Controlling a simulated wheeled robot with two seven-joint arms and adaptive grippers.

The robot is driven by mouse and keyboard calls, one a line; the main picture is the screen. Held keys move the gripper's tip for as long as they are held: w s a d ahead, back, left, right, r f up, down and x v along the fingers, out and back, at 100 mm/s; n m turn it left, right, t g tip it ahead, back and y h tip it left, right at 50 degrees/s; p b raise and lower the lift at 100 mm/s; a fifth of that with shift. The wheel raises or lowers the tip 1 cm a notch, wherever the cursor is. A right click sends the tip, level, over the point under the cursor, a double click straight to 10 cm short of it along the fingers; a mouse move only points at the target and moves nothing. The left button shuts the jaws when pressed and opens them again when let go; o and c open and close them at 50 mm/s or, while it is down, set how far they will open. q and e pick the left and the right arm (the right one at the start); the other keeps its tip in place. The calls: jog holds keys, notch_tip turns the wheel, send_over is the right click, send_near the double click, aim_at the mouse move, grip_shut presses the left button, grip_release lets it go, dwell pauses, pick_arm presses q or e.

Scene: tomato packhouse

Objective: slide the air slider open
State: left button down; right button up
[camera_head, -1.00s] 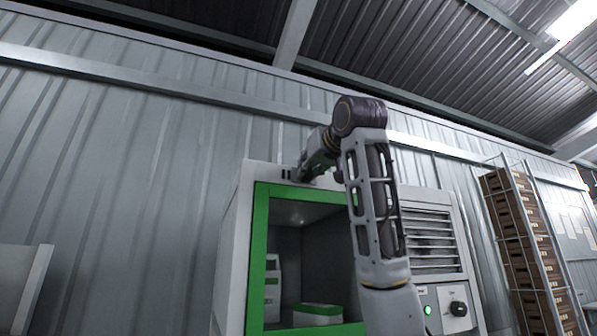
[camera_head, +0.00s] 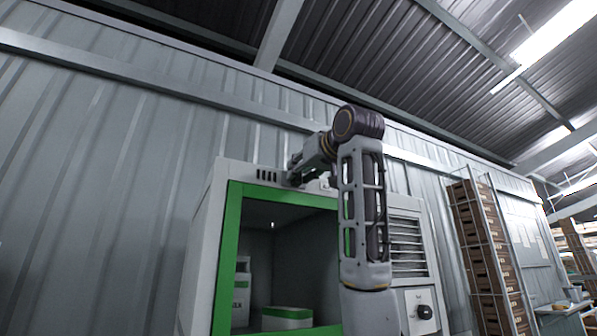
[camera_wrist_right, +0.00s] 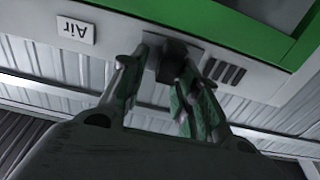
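The air slider's dark knob (camera_wrist_right: 174,62) is on the cabinet's upper front strip, between the "Air" label (camera_wrist_right: 76,29) and a row of dark vent slots (camera_wrist_right: 226,72). The wrist view shows the label upside down. In the head view my right gripper (camera_head: 297,178) is at the cabinet's top edge, just right of the uncovered slots (camera_head: 267,175); the knob is hidden there. My left gripper is not in view.
The cabinet (camera_head: 205,240) has a green-framed opening with boxes (camera_head: 287,317) inside. A louvred panel (camera_head: 408,247) and a black rotary knob (camera_head: 424,312) are to its right. A rack of stacked crates (camera_head: 485,250) stands farther right. A corrugated wall is behind.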

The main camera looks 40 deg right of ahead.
jog(key=shift+o, duration=0.2)
jog(key=shift+d, duration=0.1)
jog(key=v, duration=1.2)
jog(key=shift+f, duration=0.2)
dwell(0.6)
